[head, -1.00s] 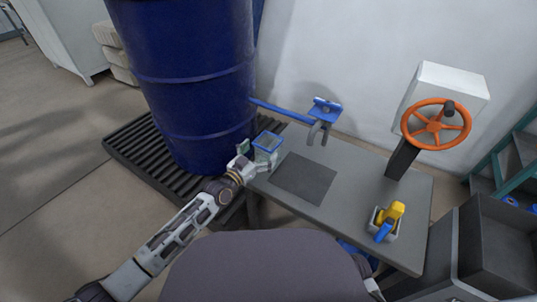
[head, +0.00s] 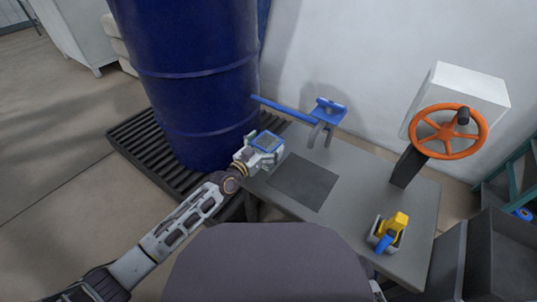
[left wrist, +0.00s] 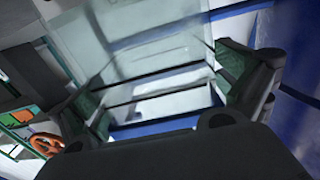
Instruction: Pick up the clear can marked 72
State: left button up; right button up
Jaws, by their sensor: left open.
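A clear, box-shaped can with a blue rim (head: 266,141) stands at the left end of the grey table, near the blue drum. No number on it can be read. My left gripper (head: 258,152) is at the can, its fingers open around it. In the left wrist view the can's clear wall (left wrist: 150,50) fills the space between the two dark, green-padded fingers (left wrist: 165,92). Whether the pads touch the can I cannot tell.
An orange handwheel (head: 448,132) and a yellow-and-blue item in a small holder (head: 390,232) are at right.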

pick_arm(q)
jog(key=c, duration=1.5)
jog(key=shift+r, duration=0.1)
jog(key=shift+r+p, duration=0.3)
notch_tip(320, 180, up, 9)
jog(key=p, duration=0.7)
jog(key=shift+r+p, duration=0.15)
jog(key=shift+p, duration=0.2)
pick_arm(e)
jog(key=s+d+r+g+h, duration=0.2)
jog(key=s+d+r+g, duration=0.1)
jog(key=r, duration=0.7)
jog(key=shift+s+d+n, duration=0.3)
jog(key=shift+s+d, duration=0.1)
jog(key=shift+d, duration=0.05)
jog(key=shift+w+r, duration=0.2)
